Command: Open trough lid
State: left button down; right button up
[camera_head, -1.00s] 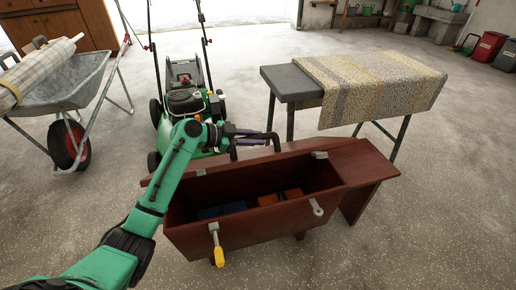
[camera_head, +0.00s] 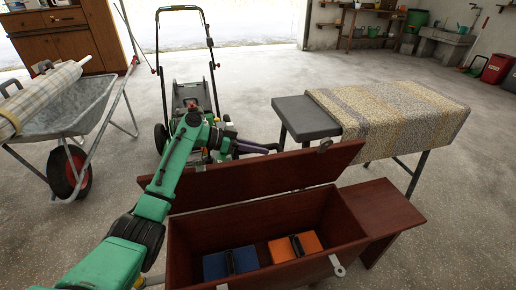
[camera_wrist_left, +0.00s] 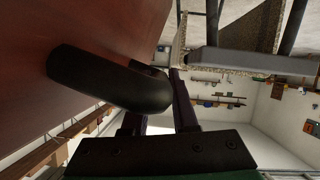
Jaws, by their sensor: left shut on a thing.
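The wooden trough (camera_head: 395,206) stands open in front of me. Its reddish-brown lid (camera_head: 265,178) is raised at the back edge, its broad inner face toward me. My left gripper (camera_head: 262,148) is behind the lid's upper edge, partly hidden. In the left wrist view my left gripper (camera_wrist_left: 160,120) is shut on a thick, curved black handle (camera_wrist_left: 110,82) on the lid's outer face (camera_wrist_left: 65,35). The right gripper is not in view.
A blue box (camera_head: 214,266) and an orange box (camera_head: 308,243) lie inside the trough. A lawn mower (camera_head: 188,98) stands behind the lid. A cloth-covered table (camera_head: 390,112) is at right, a wheelbarrow (camera_head: 75,112) at left.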

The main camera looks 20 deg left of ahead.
pick_arm(q)
jog(key=shift+w+a, duration=0.1)
jog(key=c, duration=0.7)
grip_release()
jog(key=shift+f, duration=0.15)
jog(key=v, duration=1.4)
jog(key=shift+a, duration=0.2)
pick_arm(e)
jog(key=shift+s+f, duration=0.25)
